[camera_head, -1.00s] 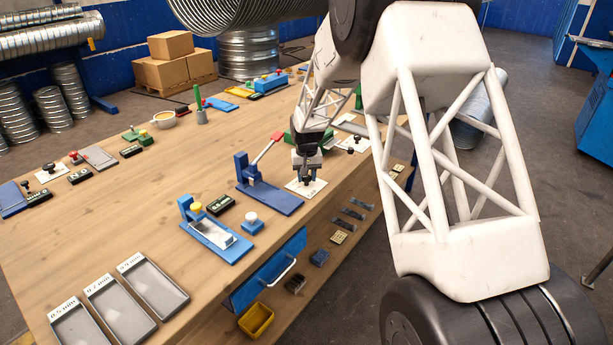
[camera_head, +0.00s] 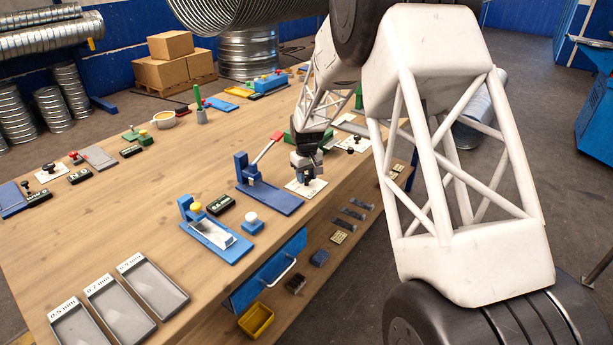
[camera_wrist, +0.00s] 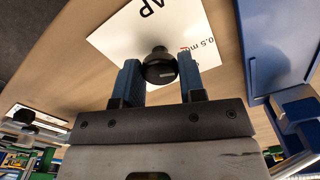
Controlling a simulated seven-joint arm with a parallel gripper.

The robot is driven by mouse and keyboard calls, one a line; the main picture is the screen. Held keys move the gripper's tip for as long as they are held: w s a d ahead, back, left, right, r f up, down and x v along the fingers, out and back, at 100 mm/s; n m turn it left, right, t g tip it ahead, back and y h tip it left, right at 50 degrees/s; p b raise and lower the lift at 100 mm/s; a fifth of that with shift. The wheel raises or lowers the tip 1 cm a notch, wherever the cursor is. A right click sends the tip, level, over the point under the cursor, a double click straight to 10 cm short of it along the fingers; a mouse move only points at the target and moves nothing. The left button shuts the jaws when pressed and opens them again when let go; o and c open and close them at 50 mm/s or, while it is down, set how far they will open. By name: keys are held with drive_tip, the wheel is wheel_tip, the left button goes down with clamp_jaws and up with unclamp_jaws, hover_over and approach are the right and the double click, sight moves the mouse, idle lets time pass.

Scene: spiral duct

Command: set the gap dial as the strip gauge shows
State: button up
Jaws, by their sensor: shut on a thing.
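The gap dial is a black knob (camera_wrist: 160,68) on a white card (camera_wrist: 110,42) marked "AP" and "0.5 mm" in the wrist view. The card lies on the bench (camera_head: 140,215) near its front edge in the head view (camera_head: 318,186). My gripper (camera_wrist: 160,66) points down with its blue fingers on both sides of the knob, shut on it. The knob's pointer cannot be made out. A small dark display box (camera_head: 221,204), likely the strip gauge, stands beside a blue fixture (camera_head: 207,240) holding a shiny strip (camera_head: 220,232). Its reading is too small to read surely.
A blue lever press (camera_head: 268,198) with a red handle stands just left of my gripper. A white-topped blue button (camera_head: 252,222) sits before it. Three labelled grey trays (camera_head: 152,285) lie at front left. An open blue drawer (camera_head: 265,275) sticks out below the bench edge.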

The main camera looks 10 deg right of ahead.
drive_tip(key=shift+r, duration=0.1)
drive_tip(key=o, duration=0.9)
wheel_tip(320, 180, up, 7)
drive_tip(key=shift+r, duration=0.35)
